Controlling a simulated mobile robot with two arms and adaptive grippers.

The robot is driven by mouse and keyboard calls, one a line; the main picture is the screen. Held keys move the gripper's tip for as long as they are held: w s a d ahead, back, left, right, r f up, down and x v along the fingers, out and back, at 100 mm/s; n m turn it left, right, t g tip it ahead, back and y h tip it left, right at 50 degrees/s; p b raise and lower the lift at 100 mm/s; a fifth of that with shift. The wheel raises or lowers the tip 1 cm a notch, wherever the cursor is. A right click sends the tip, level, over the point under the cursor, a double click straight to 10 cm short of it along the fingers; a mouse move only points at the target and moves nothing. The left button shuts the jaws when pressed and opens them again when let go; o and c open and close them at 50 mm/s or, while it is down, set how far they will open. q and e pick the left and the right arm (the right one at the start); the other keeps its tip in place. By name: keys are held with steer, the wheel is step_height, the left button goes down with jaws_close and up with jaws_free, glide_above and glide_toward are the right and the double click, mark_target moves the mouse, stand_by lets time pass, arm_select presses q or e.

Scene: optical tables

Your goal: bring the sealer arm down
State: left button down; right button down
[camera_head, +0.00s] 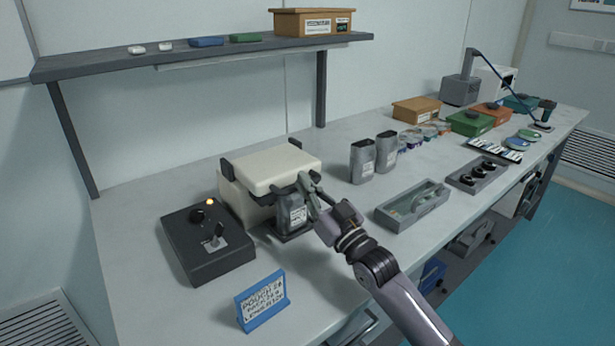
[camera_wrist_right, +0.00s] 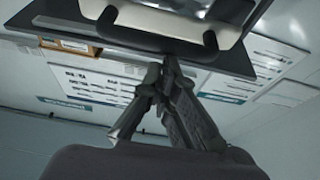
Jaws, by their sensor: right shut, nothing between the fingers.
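The sealer (camera_head: 236,192) is a cream box with dark side brackets, on the bench left of centre. Its thick cream sealer arm (camera_head: 278,166) lies over the top; how far it is raised is hard to tell. A grey pouch (camera_head: 291,212) stands upright at the sealer's front on a dark base. My right gripper (camera_head: 308,188) is at the arm's front right corner, close to the pouch; contact is unclear. In the right wrist view its fingers (camera_wrist_right: 165,68) meet, empty, just below a pale curved bar (camera_wrist_right: 160,22) and dark plate. My left gripper is out of view.
A black control box (camera_head: 205,243) with a lit orange lamp and a blue-framed sign (camera_head: 262,300) stand left and in front. Two grey pouches (camera_head: 363,160) and a grey tray (camera_head: 411,206) are to the right.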

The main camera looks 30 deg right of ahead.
steer(key=shift+s+a+f, duration=0.1)
steer(key=shift+s+f, duration=0.1)
steer(key=shift+f, duration=1.05)
steer(key=s+d, duration=0.2)
steer(key=s, duration=1.4)
steer(key=shift+s+d, duration=0.2)
steer(key=shift+s, duration=0.2)
steer(key=shift+r, duration=0.1)
